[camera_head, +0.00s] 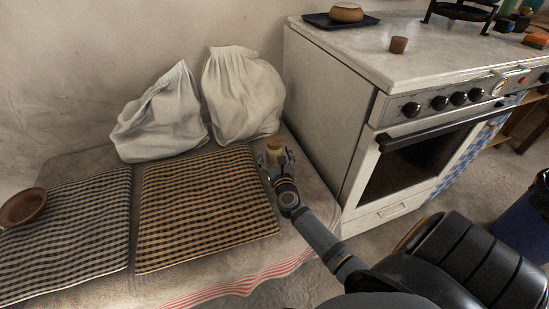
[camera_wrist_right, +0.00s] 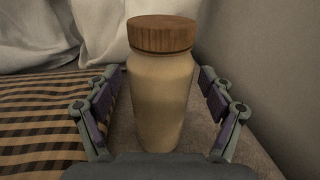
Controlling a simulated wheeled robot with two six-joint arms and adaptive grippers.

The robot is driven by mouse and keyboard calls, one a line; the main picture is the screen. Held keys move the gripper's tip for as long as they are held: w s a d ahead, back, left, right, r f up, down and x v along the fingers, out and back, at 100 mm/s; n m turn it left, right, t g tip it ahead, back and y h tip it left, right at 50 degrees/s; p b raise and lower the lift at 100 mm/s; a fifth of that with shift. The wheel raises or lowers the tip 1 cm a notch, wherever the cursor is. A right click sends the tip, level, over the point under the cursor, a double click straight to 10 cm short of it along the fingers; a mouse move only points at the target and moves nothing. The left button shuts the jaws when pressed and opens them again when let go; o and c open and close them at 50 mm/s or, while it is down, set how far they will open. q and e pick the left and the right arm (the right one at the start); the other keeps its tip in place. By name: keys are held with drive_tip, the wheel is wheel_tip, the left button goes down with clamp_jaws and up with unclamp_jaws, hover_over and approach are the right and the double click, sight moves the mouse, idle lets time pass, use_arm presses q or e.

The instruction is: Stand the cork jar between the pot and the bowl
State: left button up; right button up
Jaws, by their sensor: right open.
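The cork jar (camera_head: 274,146) stands upright on the cloth-covered bench, right of the brown checked cushion. In the right wrist view the jar (camera_wrist_right: 161,100) is pale with a brown cork lid. My right gripper (camera_head: 276,158) is open, with one finger on each side of the jar and gaps showing. A reddish-brown bowl (camera_head: 23,207) sits on the grey checked cushion at the left edge. A round tan pot-like thing (camera_head: 346,13) sits on a dark tray on the stove; I cannot tell surely that it is the pot. My left gripper is not in view.
Two white cloth sacks (camera_head: 158,115) (camera_head: 242,95) lean on the wall behind the cushions. The white stove (camera_head: 325,105) stands close on the jar's right. A small brown cup (camera_head: 398,45) and a dark rack (camera_head: 458,10) are on its top. The brown checked cushion (camera_head: 200,205) is clear.

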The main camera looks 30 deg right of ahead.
sight(276, 148)
clamp_jaws()
idle(0.6)
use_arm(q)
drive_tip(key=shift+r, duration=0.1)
use_arm(e)
drive_tip(key=shift+r, duration=0.1)
drive_tip(key=shift+r, duration=0.2)
drive_tip(key=shift+r+p, duration=0.7)
drive_tip(key=shift+p, duration=0.1)
wheel_tip(276, 148, up, 3)
drive_tip(key=shift+f+p, duration=0.15)
drive_tip(key=shift+p, duration=1)
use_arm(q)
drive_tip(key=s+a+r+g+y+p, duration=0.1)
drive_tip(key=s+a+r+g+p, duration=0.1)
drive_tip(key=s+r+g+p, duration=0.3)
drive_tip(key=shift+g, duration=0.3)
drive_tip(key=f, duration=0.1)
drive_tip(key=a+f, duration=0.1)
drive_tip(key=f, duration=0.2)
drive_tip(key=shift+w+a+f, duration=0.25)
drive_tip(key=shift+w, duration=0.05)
use_arm(e)
drive_tip(key=s+a+r, duration=0.3)
drive_tip(key=s+r, duration=0.5)
drive_tip(key=s, duration=0.5)
drive_tip(key=shift+s+a+r, duration=0.2)
drive_tip(key=shift+a, duration=0.2)
